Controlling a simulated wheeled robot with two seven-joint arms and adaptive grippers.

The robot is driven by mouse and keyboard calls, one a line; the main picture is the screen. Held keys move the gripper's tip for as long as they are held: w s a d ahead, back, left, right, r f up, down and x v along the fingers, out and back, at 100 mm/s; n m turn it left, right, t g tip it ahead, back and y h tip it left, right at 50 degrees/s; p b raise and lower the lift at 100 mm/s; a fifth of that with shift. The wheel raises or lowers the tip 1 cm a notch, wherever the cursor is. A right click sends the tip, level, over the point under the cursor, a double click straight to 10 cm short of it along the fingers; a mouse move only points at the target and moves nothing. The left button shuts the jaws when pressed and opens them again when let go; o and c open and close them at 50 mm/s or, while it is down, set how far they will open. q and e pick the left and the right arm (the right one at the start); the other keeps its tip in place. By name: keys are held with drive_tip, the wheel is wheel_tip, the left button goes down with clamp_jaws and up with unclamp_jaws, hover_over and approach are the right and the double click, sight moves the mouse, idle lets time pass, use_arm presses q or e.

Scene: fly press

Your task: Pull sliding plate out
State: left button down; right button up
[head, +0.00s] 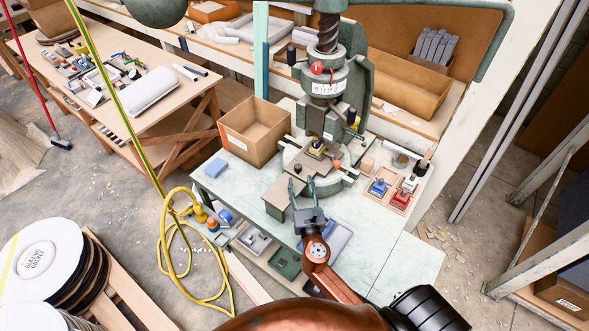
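The green fly press (325,85) stands on the pale bench in the middle of the head view. A small flat plate (314,161), apparently the sliding plate, lies at the press base beneath the ram; an orange knob (337,164) is beside it. My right gripper (301,184) is in front of the press base, just nearer than the plate. Its two fingers are spread, with nothing seen between them. It appears apart from the plate, though the exact gap is hard to judge. My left gripper is not in view.
An open cardboard box (253,131) stands left of the press. A brown-topped block (284,194) sits close left of my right gripper. A wooden tray (392,188) with blue and red items lies at right. The bench's front right (400,255) is clear.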

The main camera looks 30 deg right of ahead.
sight(299, 171)
drive_tip(key=x, duration=0.7)
drive_tip(key=shift+w+d+r, duration=0.1)
drive_tip(key=shift+c, duration=0.4)
clamp_jaws()
